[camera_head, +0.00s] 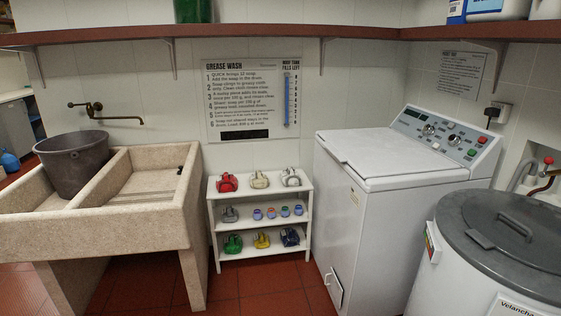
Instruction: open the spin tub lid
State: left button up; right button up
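A round white tub (455,270) stands at the lower right, cut off by the picture's edge. Its round dark grey lid (490,255) lies flat and shut on top, with a raised handle (512,222) near its middle. Left of it stands a white top-loading machine (365,230) with a flat white lid (380,152), also shut. It has a control panel with buttons and dials at its back. The visible print does not show which of the two is called the spin tub. Neither of my grippers is in view.
A stone double sink (110,230) with a grey bucket (72,162) stands at the left. A small white shelf (262,222) holds several colored items between sink and machine. A brown wall shelf (250,34) runs above. Red floor tiles are clear in front.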

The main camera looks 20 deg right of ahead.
aim_at(528, 230)
jog(key=i+z, duration=0.5)
jog(key=z, duration=0.25)
jog(key=i+j+z, duration=0.2)
jog(key=z, duration=0.15)
jog(key=i+j+z, duration=0.1)
jog(key=i+z, duration=0.15)
jog(key=z, duration=0.15)
jog(key=i+j+z, duration=0.15)
jog(key=z, duration=0.25)
jog(key=i+j+z, duration=0.2)
jog(key=z, duration=0.2)
jog(key=i+j+z, duration=0.15)
jog(key=j+z, duration=0.25)
jog(key=i+j+z, duration=0.1)
jog(key=j+z, duration=0.15)
jog(key=z, duration=0.15)
